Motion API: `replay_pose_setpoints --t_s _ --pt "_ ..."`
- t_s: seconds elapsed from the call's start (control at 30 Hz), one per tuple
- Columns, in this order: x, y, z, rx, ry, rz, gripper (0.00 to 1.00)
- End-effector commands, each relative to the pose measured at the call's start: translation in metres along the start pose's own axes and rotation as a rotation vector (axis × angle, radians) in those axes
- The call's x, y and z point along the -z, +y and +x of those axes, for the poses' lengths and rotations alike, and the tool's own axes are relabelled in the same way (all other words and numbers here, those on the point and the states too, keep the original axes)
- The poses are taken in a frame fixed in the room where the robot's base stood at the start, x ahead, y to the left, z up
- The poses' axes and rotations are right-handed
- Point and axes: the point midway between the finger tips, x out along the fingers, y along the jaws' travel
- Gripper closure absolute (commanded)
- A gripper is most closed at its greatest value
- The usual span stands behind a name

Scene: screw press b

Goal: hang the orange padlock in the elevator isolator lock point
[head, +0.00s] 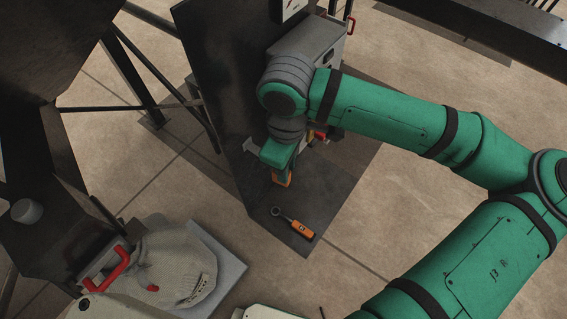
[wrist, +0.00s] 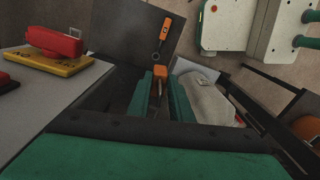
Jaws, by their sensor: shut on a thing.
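My gripper (wrist: 160,88) is shut on the orange padlock (wrist: 160,72), whose body shows between the fingertips in the wrist view. In the head view the orange padlock (head: 282,179) shows just below my gripper (head: 281,165), above a dark plate. A red rotary handle on a yellow plate (wrist: 70,64) stands on a grey box face at the left of the wrist view, apart from the padlock. In the head view a bit of red and yellow (head: 318,135) shows beside my wrist, mostly hidden by the arm. The lock hole itself cannot be made out.
An orange-handled tool with a ring end (head: 295,224) lies on the dark plate (head: 335,195). A grey cabinet (head: 335,45) and a tall dark panel (head: 215,70) stand close to my wrist. A pale bulky object (head: 175,262) sits lower left. Floor lies open below the plate.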

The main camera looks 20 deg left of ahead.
Motion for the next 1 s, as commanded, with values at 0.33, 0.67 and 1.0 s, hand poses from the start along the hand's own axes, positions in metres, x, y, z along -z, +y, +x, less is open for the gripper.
replay_pose_setpoints --t_s 0.33,0.67,1.0 --pt "-0.001 0.0 0.0 0.0 0.0 0.0 1.0" --pt "-0.016 -0.004 0.0 0.001 0.001 0.001 1.0" --pt "-0.032 -0.006 0.0 0.0 0.001 0.0 1.0"
